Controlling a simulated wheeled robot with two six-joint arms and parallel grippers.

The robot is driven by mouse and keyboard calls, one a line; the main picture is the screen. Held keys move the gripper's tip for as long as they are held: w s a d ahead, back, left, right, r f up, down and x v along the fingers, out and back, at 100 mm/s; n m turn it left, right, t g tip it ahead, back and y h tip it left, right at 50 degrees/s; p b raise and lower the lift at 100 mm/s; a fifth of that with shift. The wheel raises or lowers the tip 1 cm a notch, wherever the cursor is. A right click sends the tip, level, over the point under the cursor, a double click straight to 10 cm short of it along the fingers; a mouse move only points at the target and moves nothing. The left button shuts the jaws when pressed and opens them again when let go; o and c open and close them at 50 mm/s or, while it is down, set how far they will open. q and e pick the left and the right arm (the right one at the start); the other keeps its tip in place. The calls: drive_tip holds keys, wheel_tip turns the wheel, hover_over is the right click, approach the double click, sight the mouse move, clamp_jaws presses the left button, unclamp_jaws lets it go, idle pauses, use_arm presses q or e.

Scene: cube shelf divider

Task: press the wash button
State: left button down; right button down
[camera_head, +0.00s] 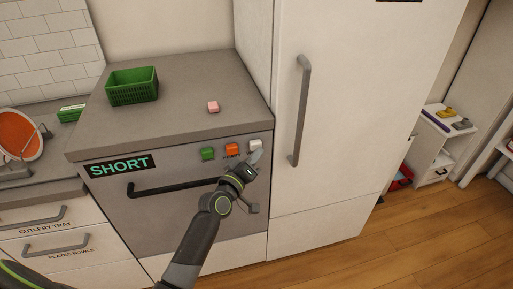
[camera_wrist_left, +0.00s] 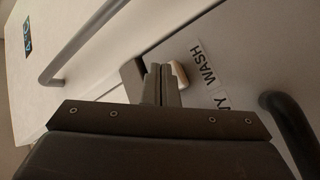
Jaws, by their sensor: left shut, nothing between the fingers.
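The white wash button (camera_head: 255,144) is at the right end of a row of buttons on the grey appliance front. In the left wrist view it shows as a cream button (camera_wrist_left: 179,74) beside the label WASH (camera_wrist_left: 202,62). My left gripper (camera_head: 256,157) is shut and empty, its tips just below the white button in the head view. In the left wrist view the shut fingers (camera_wrist_left: 161,80) stand right beside the button and cover part of it. I cannot tell whether they touch it. My right gripper is not in view.
An orange button (camera_head: 232,149) and a green button (camera_head: 208,153) sit left of the white one. A dark bar handle (camera_head: 165,188) runs below. A pink block (camera_head: 213,106) and a green basket (camera_head: 132,86) are on the counter. A tall fridge (camera_head: 345,90) stands to the right.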

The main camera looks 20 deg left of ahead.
use_arm(q)
drive_tip(key=shift+w+a, duration=0.3)
drive_tip(key=shift+w, duration=0.15)
idle(0.8)
idle(0.3)
drive_tip(key=shift+s+d, duration=0.55)
drive_tip(key=shift+s, duration=0.3)
drive_tip(key=shift+s+d, duration=0.7)
drive_tip(key=shift+s, duration=0.35)
drive_tip(key=shift+s+d, duration=0.7)
drive_tip(key=shift+s, duration=0.3)
